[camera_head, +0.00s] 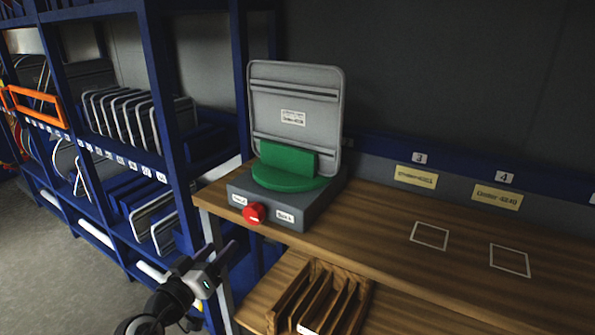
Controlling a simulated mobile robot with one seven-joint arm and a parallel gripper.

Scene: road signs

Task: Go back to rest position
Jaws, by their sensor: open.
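My gripper (222,262) is at the lower middle of the head view, in front of the left end of the wooden workbench. It is open, with nothing seen between its fingers. A grey road sign (292,98) stands upright, its back with rails and a white label facing me. It rests in a green holder (290,184) on a dark grey box (296,216). The box has a red button (254,213) and white labels on its front. My gripper is apart from the sign, the holder and the button.
A blue rack (160,95) with several grey signs (115,112) and an orange frame (36,106) stands left. The workbench (380,225) is bare right of the box, with white square outlines and yellow labels. A wooden slotted rack (318,298) sits on a lower surface.

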